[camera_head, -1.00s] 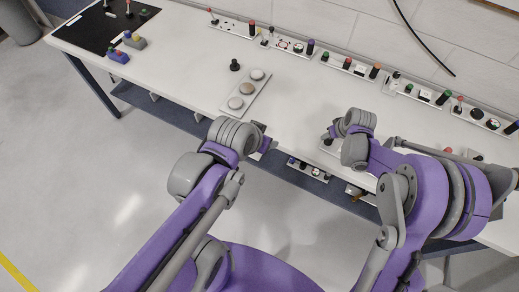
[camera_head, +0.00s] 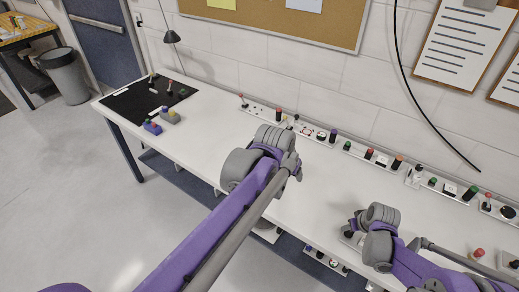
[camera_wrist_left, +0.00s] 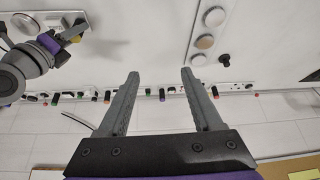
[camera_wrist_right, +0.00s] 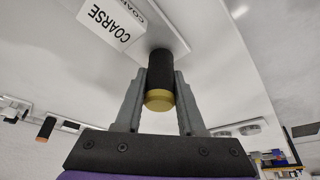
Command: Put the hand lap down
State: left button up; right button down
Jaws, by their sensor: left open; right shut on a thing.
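The hand lap (camera_wrist_right: 160,78), a black cylinder with a gold end, is held between the fingers of my right gripper (camera_wrist_right: 154,92). Its far end is at a pale plate beside a label reading COARSE (camera_wrist_right: 110,18); I cannot tell whether it rests on it. In the head view my right gripper (camera_head: 350,236) is low over the table's front part, the lap mostly hidden. My left gripper (camera_wrist_left: 158,74) is open and empty above the table, near a plate with three round discs (camera_wrist_left: 198,75). In the head view my left wrist hides its fingers.
The white table (camera_head: 325,190) has a row of small fixtures (camera_head: 375,158) along its back wall. A black mat (camera_head: 150,98) and small coloured blocks (camera_head: 160,122) are at the far left. A small black knob (camera_wrist_left: 224,59) stands near the disc plate.

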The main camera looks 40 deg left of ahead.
pick_arm(q)
jog(key=w+a+f+n, duration=0.1)
jog(key=w+a+f, duration=0.1)
jog(key=w+a, duration=0.6)
jog(key=w+a+f, duration=0.2)
jog(key=w+a, duration=0.5)
jog(key=w, duration=0.2)
jog(key=shift+n+g+y, duration=0.3)
jog(key=shift+n+g, duration=0.2)
jog(key=shift+g, duration=0.2)
jog(key=w+a+f, duration=0.3)
jog(key=a+f, duration=0.1)
jog(key=f, duration=0.1)
jog(key=w+a+f, duration=0.2)
jog(key=a+f, duration=0.3)
jog(key=w+a+f, duration=0.3)
jog(key=a+f, duration=0.1)
jog(key=f, duration=0.1)
jog(key=shift+w+a, duration=0.3)
jog(key=shift+a, duration=0.05)
jog(key=shift+x, duration=3.2)
jog(key=shift+c, duration=0.3)
grip_shut()
